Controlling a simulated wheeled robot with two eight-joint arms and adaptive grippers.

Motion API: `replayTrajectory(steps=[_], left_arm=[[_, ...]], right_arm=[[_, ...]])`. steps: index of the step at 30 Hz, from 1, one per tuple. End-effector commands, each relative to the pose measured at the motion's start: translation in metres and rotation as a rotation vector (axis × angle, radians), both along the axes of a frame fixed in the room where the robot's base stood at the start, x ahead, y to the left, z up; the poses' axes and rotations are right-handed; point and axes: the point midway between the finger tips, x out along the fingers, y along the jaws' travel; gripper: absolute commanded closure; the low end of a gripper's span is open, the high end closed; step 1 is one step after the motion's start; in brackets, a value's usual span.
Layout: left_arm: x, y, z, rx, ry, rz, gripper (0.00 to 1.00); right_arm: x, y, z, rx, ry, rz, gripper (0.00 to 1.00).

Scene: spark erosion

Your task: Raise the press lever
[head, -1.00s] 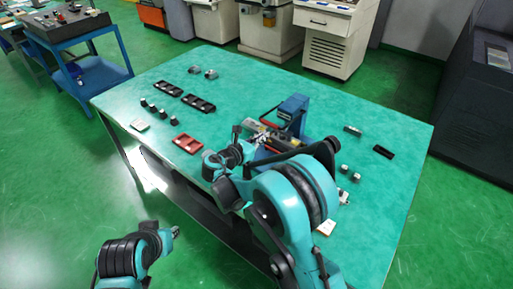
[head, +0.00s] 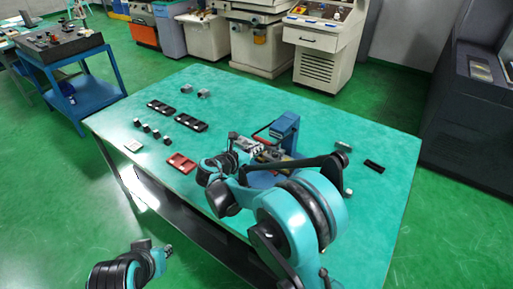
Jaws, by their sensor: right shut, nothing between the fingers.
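The press has a blue head (head: 285,126) and stands on the right half of the green table, partly hidden behind my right arm. My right gripper (head: 233,138) is shut and empty, just left of the press. I cannot tell whether it touches anything. My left gripper (head: 167,250) is low in front of the table, away from the press. Its fingers are too small to judge.
On the table (head: 225,100) are black trays (head: 190,122), a red tray (head: 181,162), several small dark blocks (head: 146,128), a white card (head: 133,145) and a black tray (head: 374,166) at the right. The table's back middle is clear.

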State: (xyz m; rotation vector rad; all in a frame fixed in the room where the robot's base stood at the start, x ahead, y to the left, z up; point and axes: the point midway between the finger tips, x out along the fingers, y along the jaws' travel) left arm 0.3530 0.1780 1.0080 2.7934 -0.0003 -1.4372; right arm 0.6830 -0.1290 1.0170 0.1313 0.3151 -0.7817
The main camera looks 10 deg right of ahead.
Motion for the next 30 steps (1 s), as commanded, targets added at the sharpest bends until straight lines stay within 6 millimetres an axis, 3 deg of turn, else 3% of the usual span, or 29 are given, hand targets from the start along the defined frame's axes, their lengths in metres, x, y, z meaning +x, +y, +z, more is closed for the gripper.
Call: replayTrajectory(steps=[1, 12, 21, 30], left_arm=[[0.0, 0.0, 0.015, 0.0, 0.0, 0.0, 0.8], [0.0, 0.0, 0.097, 0.0, 0.0, 0.0, 0.8], [0.0, 0.0, 0.152, 0.0, 0.0, 0.0, 0.8], [0.0, 0.0, 0.196, 0.0, 0.0, 0.0, 0.8]], right_arm=[[0.001, -0.002, 0.015, 0.018, 0.019, -0.002, 1.0], [0.017, -0.019, 0.082, 0.251, 0.247, -0.006, 1.0], [0.042, -0.044, 0.126, 0.455, 0.448, -0.005, 1.0], [0.074, -0.076, 0.157, 0.65, 0.641, -0.003, 1.0]])
